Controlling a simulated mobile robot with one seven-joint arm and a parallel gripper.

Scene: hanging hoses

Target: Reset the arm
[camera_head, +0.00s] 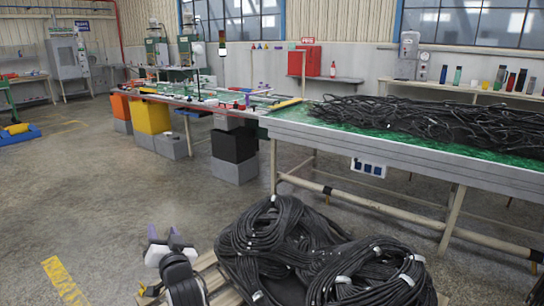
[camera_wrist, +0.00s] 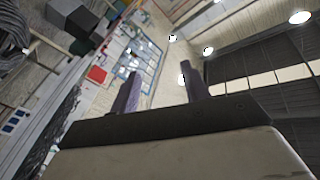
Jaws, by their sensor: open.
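My gripper (camera_head: 168,243) is at the lower left in the head view, raised beside the left side of a pile of coiled black hoses (camera_head: 300,250). It points up and away from the floor. In the wrist view my gripper (camera_wrist: 160,92) shows two purple-grey fingers spread wide apart with nothing between them. Beyond the fingers the wrist view shows the tilted room, with the wall, windows and ceiling lamps. Part of the coiled hoses (camera_wrist: 12,38) shows at the upper left of the wrist view. Most of my arm is out of view.
The hose coils lie on a wooden pallet (camera_head: 212,277). A long green-topped table (camera_head: 300,116) with loose black hoses (camera_head: 420,115) stands at the right. Orange, yellow (camera_head: 152,116) and grey bins stand under the workbench. Open floor (camera_head: 75,190) lies to the left.

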